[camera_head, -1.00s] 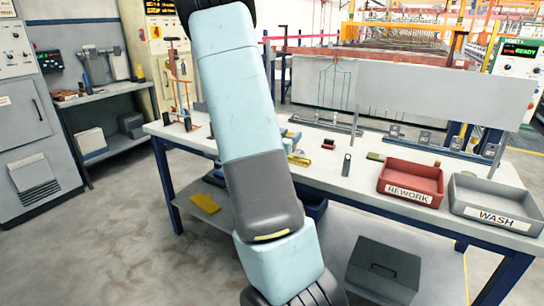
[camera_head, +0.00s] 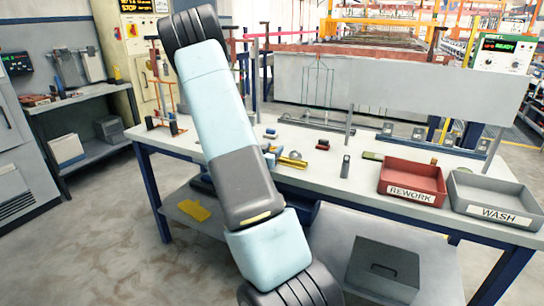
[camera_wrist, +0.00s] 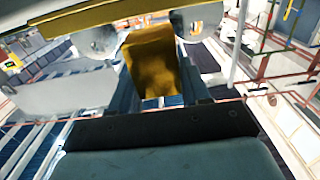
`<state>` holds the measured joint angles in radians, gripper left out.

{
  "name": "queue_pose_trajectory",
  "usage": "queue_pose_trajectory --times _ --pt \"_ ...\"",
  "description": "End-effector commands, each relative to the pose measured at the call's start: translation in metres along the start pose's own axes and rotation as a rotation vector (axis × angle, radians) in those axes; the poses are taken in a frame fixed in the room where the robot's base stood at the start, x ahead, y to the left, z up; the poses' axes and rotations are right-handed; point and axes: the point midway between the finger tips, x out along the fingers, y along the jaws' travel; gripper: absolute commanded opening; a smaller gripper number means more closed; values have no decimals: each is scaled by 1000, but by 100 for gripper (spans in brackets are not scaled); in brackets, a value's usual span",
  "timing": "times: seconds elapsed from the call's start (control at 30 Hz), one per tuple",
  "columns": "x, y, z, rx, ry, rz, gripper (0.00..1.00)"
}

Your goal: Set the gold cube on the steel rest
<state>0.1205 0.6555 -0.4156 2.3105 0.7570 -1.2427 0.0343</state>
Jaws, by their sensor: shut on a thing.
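The gold cube (camera_wrist: 152,65) is between the two fingers of my gripper (camera_wrist: 157,88) in the wrist view. My gripper is shut on it, and the cube looks tilted in that view. In the head view my arm rises across the middle, and neither my gripper nor the cube can be made out. Several small grey metal brackets (camera_head: 420,135) stand at the back right of the table (camera_head: 225,150). I cannot tell whether one of them is the steel rest.
A red REWORK tray (camera_head: 412,195) and a grey WASH tray (camera_head: 492,214) sit at the table's right. Small yellow (camera_head: 292,162) and red (camera_head: 322,145) items lie mid-table. A dark upright block (camera_head: 346,166) stands near them.

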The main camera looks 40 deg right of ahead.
Motion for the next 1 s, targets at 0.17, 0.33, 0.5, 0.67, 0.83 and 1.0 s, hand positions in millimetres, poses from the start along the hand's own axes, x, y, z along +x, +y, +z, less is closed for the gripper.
queue_pose_trajectory --times 0.17,0.33,0.5,0.67,0.83,1.0 --pt "-4 -7 22 -4 0 -11 0" --pt "-6 -10 30 0 2 -16 0" --pt "-6 -10 29 0 2 -17 0" --pt "-6 -10 31 -1 1 -17 51" --pt "-6 -10 31 -1 0 -16 67" --pt "-6 -9 31 -1 0 -16 72"
